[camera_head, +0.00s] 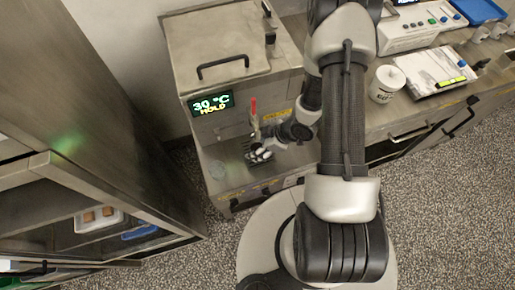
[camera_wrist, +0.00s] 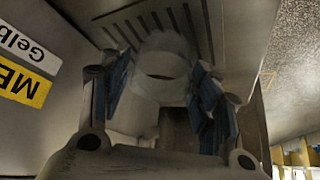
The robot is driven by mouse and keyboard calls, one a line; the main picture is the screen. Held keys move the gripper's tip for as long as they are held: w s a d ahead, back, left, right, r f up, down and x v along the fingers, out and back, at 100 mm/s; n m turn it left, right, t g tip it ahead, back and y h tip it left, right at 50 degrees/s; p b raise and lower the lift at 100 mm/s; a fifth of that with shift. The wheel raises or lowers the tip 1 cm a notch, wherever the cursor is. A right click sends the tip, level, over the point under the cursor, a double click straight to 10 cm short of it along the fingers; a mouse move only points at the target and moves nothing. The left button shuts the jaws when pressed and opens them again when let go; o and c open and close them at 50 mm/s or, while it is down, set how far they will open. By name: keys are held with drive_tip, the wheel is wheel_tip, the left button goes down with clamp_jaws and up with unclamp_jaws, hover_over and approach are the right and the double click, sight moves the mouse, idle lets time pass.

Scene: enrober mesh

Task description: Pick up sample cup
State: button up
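The sample cup (camera_wrist: 163,72) shows in the wrist view as a pale, see-through ring-shaped vessel over a slotted drip grate (camera_wrist: 150,22). My gripper (camera_wrist: 152,95) is open, with one blue-padded finger on each side of the cup. A gap shows on the left side; the right finger looks close to the cup, and I cannot tell if it touches. In the head view my gripper (camera_head: 264,148) is low at the drip grate, under the red-handled tap (camera_head: 253,108) of the steel tank. The cup is hard to make out there among the fingers.
The steel tank (camera_head: 225,60) with a "30 °C HOLD" display (camera_head: 211,103) stands directly behind my gripper. A steel cabinet (camera_head: 90,120) with open shelves is on the left.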

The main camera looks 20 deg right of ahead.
drive_tip(key=c, duration=0.9)
drive_tip(key=shift+r, duration=0.15)
